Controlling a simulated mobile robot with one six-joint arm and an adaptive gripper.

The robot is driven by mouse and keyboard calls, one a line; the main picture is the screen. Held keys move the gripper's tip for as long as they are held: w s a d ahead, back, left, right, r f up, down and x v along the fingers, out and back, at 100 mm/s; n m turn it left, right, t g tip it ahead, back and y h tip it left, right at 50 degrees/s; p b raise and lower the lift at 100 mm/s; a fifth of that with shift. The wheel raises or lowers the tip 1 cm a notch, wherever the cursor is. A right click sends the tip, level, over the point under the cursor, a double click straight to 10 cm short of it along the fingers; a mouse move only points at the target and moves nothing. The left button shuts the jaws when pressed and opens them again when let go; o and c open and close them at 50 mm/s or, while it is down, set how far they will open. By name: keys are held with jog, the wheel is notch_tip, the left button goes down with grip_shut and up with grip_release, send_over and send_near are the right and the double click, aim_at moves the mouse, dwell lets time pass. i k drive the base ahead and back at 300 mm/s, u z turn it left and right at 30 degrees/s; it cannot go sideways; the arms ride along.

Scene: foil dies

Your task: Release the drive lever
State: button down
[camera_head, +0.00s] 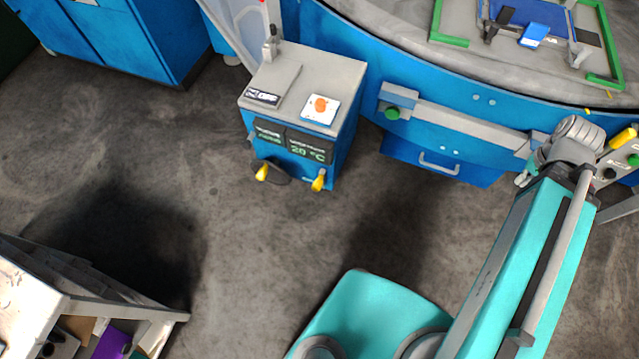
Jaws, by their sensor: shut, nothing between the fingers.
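A yellow-handled lever (622,138) sticks out at the right edge, beside a grey control panel (609,173) with a green button and dark knobs. Two more yellow handles, a left one (262,172) and a right one (319,180), are low on the front of a small blue cabinet. No label tells me which of these is the drive lever. My teal arm rises at the right to a grey joint close to the yellow-handled lever. My gripper cannot be made out; the arm hides what lies behind that joint.
The blue cabinet (347,135) carries an orange button (320,105) and a temperature display. A large blue round machine (350,40) fills the back right, with a green button (392,113) on its side. A shelf (95,308) stands at the lower left. The middle floor is clear.

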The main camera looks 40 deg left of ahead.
aim_at(320, 182)
jog(key=u, duration=0.1)
jog(key=k, duration=0.4)
jog(key=u, duration=0.65)
